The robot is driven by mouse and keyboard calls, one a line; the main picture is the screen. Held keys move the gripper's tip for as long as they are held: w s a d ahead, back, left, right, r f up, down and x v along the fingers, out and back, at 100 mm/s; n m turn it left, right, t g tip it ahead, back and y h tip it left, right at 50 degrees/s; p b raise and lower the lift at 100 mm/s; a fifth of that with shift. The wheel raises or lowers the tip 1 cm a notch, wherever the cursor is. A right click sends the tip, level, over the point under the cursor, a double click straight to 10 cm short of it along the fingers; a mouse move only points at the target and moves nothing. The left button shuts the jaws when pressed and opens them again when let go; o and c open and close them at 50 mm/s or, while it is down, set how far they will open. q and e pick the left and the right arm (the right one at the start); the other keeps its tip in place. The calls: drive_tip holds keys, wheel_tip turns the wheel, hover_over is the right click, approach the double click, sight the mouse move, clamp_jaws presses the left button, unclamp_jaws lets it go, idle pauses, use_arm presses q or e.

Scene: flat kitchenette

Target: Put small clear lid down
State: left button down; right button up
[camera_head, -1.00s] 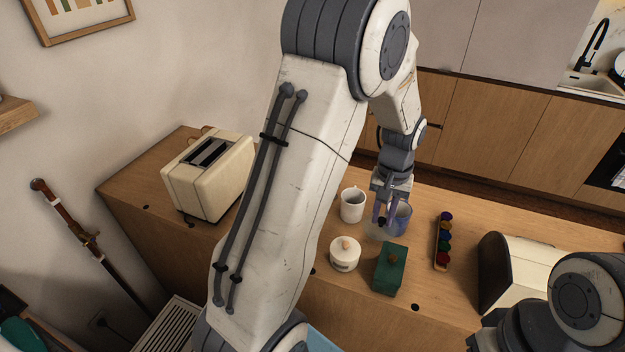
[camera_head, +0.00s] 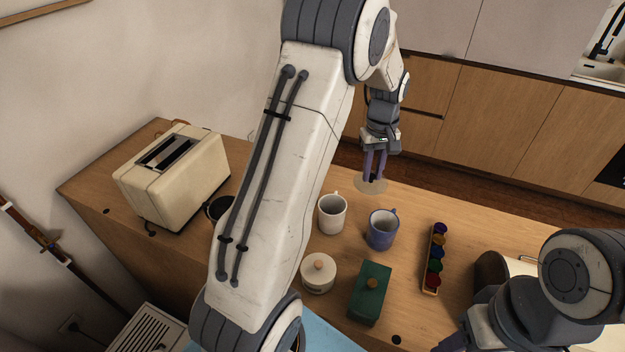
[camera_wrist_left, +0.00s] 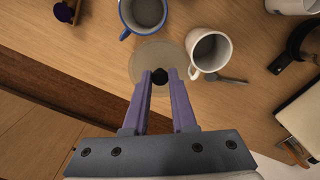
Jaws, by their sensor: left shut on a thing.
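The small clear lid (camera_head: 371,187) is a see-through disc with a black knob (camera_wrist_left: 160,76). My left gripper (camera_head: 374,177) is shut on the knob, with the lid flat below the fingertips near the counter's back edge. In the left wrist view the gripper (camera_wrist_left: 160,78) points at the lid (camera_wrist_left: 150,55), which shows between a blue mug (camera_wrist_left: 145,12) and a white mug (camera_wrist_left: 209,52). I cannot tell whether the lid touches the counter. My right gripper is out of view; only part of that arm shows at the lower right.
On the wooden counter (camera_head: 410,205) stand a blue mug (camera_head: 382,231), a white mug (camera_head: 332,214), a lidded white pot (camera_head: 318,275), a green box (camera_head: 369,296), a rack of coloured capsules (camera_head: 435,262) and a cream toaster (camera_head: 175,180). A spoon (camera_wrist_left: 228,79) lies beside the white mug.

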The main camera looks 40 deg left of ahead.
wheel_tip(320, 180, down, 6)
drive_tip(key=b, duration=0.5)
use_arm(q)
drive_tip(key=w+a+f+n+p, duration=0.1)
drive_tip(key=a+f+n, duration=0.2)
drive_tip(key=a, duration=0.5)
drive_tip(key=w+a+f+n+p, duration=0.2)
drive_tip(key=a+f+n, duration=0.1)
drive_tip(key=a, duration=0.4)
drive_tip(key=w+a+f+n+p, duration=0.1)
drive_tip(key=a+f+n, duration=0.3)
drive_tip(key=a, duration=0.4)
drive_tip(key=shift+w+a+f+n, duration=0.1)
drive_tip(key=shift+w+a+n, duration=0.25)
drive_tip(key=shift+w+n, duration=0.25)
drive_tip(key=shift+w+a+f, duration=0.1)
drive_tip(key=shift+a+f, duration=0.05)
drive_tip(key=shift+f, duration=0.05)
wheel_tip(320, 180, down, 3)
drive_tip(key=shift+f+p, duration=0.1)
drive_tip(key=shift+p, duration=0.95)
drive_tip(key=shift+f, duration=0.4)
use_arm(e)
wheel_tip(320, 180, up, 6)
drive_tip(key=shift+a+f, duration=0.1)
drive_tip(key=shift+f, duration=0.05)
